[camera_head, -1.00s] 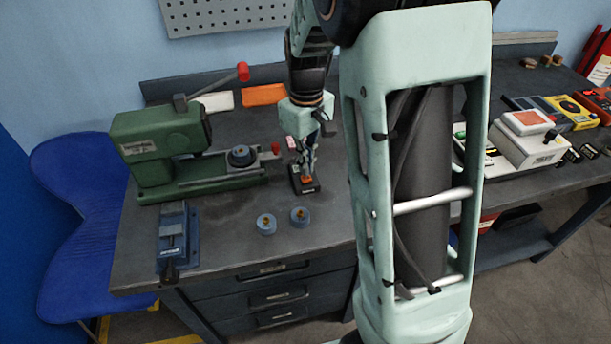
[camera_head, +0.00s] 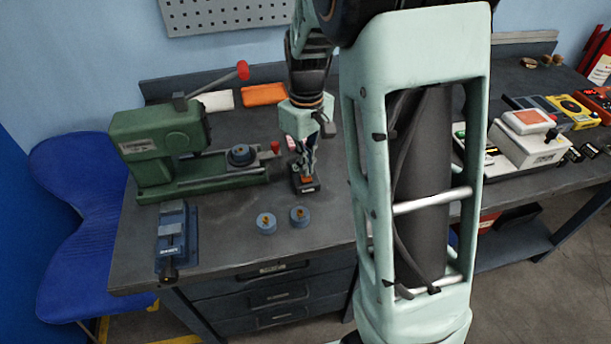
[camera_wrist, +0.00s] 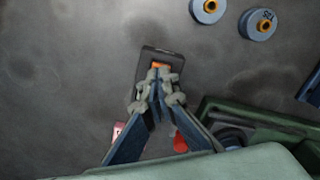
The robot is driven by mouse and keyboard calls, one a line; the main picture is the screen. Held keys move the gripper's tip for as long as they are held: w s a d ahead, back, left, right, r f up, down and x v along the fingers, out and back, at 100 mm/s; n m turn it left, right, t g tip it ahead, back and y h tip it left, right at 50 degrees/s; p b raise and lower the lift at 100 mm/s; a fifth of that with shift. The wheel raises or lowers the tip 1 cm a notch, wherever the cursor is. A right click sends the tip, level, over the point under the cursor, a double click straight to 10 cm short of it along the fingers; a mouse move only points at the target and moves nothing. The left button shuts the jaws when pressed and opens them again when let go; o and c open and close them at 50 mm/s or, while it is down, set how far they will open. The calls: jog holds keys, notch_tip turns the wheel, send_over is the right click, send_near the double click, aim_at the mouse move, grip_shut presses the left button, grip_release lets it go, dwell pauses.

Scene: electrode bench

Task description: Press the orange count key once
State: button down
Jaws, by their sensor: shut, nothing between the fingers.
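The orange count key (camera_wrist: 161,66) sits on a small black box (camera_wrist: 172,52) on the dark bench top. The box (camera_head: 311,188) also shows in the head view, right of the green press, with the orange key (camera_head: 307,179) partly covered by my fingers. My gripper (camera_wrist: 160,74) is shut and empty and points down at the box. Its fingertips overlap the near edge of the key in the wrist view. In the head view my gripper (camera_head: 307,173) is directly over the key. I cannot tell whether the tips touch it.
A green press (camera_head: 160,150) with red-knobbed handles stands left of the box. Two blue-grey round pieces (camera_head: 266,223) (camera_head: 299,216) lie in front. A blue vise (camera_head: 175,240) is at the front left. A white device (camera_head: 530,145) stands at the right.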

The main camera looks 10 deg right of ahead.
jog(key=shift+f+b, duration=0.55)
jog(key=shift+f, duration=0.25)
dwell(0.4)
jog(key=shift+r+p, duration=2.35)
jog(key=shift+r, duration=0.75)
jog(key=shift+f, duration=0.1)
